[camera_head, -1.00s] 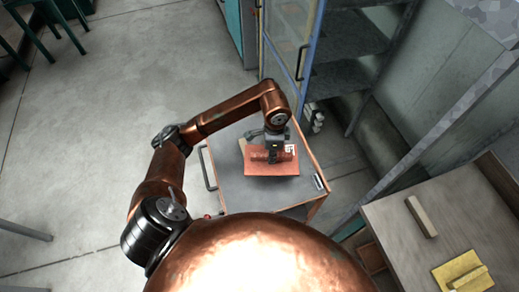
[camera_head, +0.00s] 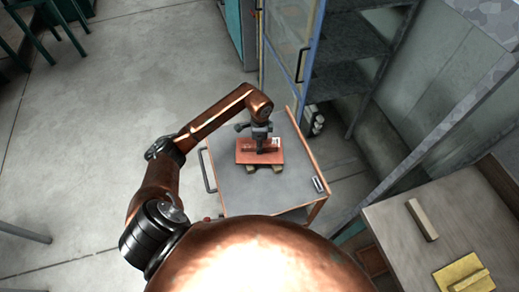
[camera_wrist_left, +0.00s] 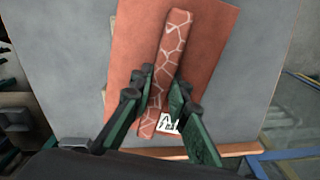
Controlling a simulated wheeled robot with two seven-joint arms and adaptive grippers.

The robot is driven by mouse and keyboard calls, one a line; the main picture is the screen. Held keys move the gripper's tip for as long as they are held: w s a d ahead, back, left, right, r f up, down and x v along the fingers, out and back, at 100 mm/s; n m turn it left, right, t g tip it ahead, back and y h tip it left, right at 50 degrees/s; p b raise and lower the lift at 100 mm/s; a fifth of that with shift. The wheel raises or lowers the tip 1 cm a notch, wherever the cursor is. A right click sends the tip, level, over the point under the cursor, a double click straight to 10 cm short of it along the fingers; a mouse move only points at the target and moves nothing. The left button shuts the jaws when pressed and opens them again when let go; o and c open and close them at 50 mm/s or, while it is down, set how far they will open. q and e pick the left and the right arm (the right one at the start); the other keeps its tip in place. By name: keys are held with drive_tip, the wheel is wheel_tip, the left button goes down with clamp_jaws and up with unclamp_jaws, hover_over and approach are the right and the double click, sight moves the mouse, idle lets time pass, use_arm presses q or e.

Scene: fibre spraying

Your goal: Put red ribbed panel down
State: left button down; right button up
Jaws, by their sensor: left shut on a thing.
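The red ribbed panel (camera_head: 244,157) is a flat, thin red plate with a raised rib. It is over the grey top of a cart (camera_head: 240,190). My left gripper (camera_head: 261,146) is above the panel, shut on its rib. In the left wrist view the rib (camera_wrist_left: 176,38) has a pale crack-like pattern and passes between the fingers of the left gripper (camera_wrist_left: 163,92). A white label (camera_wrist_left: 168,123) is near one edge of the panel. Wooden blocks (camera_head: 277,169) show below the panel's near edge; I cannot tell whether it touches them. My right gripper is not in view.
The cart has a copper-coloured rim and a dark handle (camera_head: 207,170) on its left. A shelf cabinet with a blue-framed glass door (camera_head: 290,45) stands behind it. A bench (camera_head: 395,215) with a wooden bar (camera_head: 421,219) and a yellow piece (camera_head: 461,273) is at the right.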

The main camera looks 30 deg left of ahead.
use_arm(q)
drive_tip(key=shift+f, duration=1)
drive_tip(key=shift+f, duration=0.25)
drive_tip(key=c, duration=1.8)
unclamp_jaws()
drive_tip(key=shift+s, duration=0.1)
drive_tip(key=shift+c, duration=0.2)
wheel_tip(320, 180, up, 12)
drive_tip(key=shift+d+r, duration=0.1)
drive_tip(key=shift+r, duration=0.1)
